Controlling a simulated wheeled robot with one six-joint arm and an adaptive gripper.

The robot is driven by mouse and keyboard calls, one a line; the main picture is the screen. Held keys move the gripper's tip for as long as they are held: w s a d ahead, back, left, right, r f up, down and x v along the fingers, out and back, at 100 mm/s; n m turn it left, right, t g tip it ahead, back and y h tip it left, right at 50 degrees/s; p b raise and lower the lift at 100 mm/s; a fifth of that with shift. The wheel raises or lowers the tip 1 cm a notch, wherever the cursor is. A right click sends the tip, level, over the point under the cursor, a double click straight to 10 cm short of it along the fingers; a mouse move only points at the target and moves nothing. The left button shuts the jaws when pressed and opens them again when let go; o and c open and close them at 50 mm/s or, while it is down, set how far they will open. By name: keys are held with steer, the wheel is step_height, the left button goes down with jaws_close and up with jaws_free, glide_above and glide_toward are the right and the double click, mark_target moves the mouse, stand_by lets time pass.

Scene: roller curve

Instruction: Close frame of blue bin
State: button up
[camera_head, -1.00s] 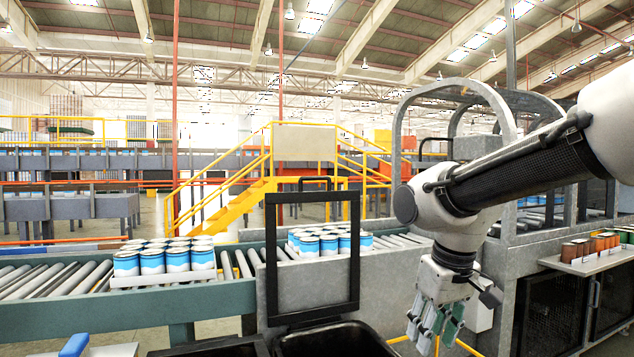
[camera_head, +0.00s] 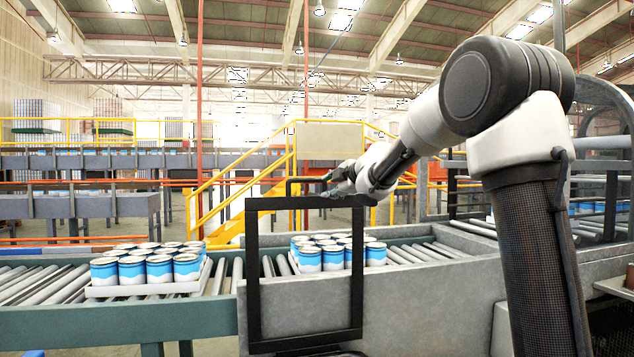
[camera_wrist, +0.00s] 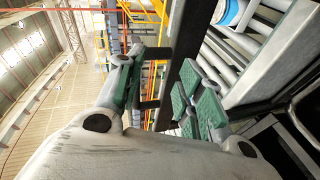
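The black square frame (camera_head: 252,270) stands upright and open, with a small black handle (camera_head: 290,182) on its top bar. A dark bin edge (camera_head: 335,353) shows only as a sliver at the bottom; no blue on it is visible. My gripper (camera_head: 328,182) is at the top bar of the frame, beside the handle. In the wrist view my gripper (camera_wrist: 165,85) has its green-padded fingers apart. The frame's dark bar (camera_wrist: 186,45) and the handle (camera_wrist: 150,88) appear between the fingers. I cannot tell whether they touch.
A roller conveyor (camera_head: 220,275) runs behind the frame, with trays of blue-and-white cans (camera_head: 150,266) on the left and more cans (camera_head: 335,254) behind the frame. A grey metal wall (camera_head: 420,305) stands to the right. Yellow stairs (camera_head: 225,210) are far back.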

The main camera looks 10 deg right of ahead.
mark_target(308, 180)
steer(key=w+a+n, duration=0.1)
steer(key=w+a, duration=0.1)
steer(key=w+a+r+n+y, duration=0.1)
steer(key=w+a, duration=0.1)
steer(key=w+a+n+y, duration=0.1)
steer(key=w+a, duration=0.1)
steer(key=a, duration=0.1)
steer(key=shift+w+r, duration=0.2)
steer(key=shift+w, duration=0.2)
jaws_close()
